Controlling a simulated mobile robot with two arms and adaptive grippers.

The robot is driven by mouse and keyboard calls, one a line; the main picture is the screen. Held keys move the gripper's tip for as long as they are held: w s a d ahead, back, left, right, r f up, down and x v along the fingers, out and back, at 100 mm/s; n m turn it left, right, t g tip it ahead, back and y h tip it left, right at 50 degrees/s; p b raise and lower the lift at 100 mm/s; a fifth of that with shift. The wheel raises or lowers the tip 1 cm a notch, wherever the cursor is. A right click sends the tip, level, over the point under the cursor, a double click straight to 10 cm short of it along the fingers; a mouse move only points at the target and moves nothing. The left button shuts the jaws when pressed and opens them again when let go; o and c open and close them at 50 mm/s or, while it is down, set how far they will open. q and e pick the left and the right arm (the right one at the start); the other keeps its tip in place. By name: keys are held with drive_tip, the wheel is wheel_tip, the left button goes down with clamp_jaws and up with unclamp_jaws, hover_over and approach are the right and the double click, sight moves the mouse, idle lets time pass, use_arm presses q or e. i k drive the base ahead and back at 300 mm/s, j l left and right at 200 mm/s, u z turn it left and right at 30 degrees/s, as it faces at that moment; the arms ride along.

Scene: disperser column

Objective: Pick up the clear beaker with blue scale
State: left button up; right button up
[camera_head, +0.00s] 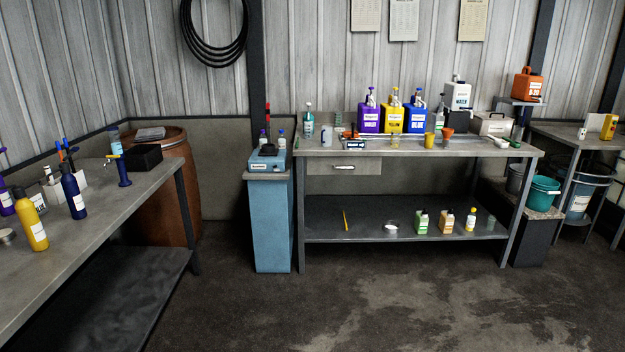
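Neither of my grippers is in view. A small pale, see-through vessel that looks like a clear beaker (326,136) stands upright on the left end of the back workbench top (318,148). It shows a bluish-grey tint, but it is too small to make out a blue scale. Another clear, greenish cup (490,223) stands on the lower shelf (325,225) of that bench, at the right. I cannot tell for sure which of them carries a blue scale.
Purple (369,116), yellow (391,117) and blue (415,117) canisters stand behind on the bench. A blue cabinet (270,225) adjoins its left side. A left table (100,215) holds several bottles. The concrete floor (390,300) in front is clear.

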sight(396, 134)
drive_tip(key=i, duration=2.25)
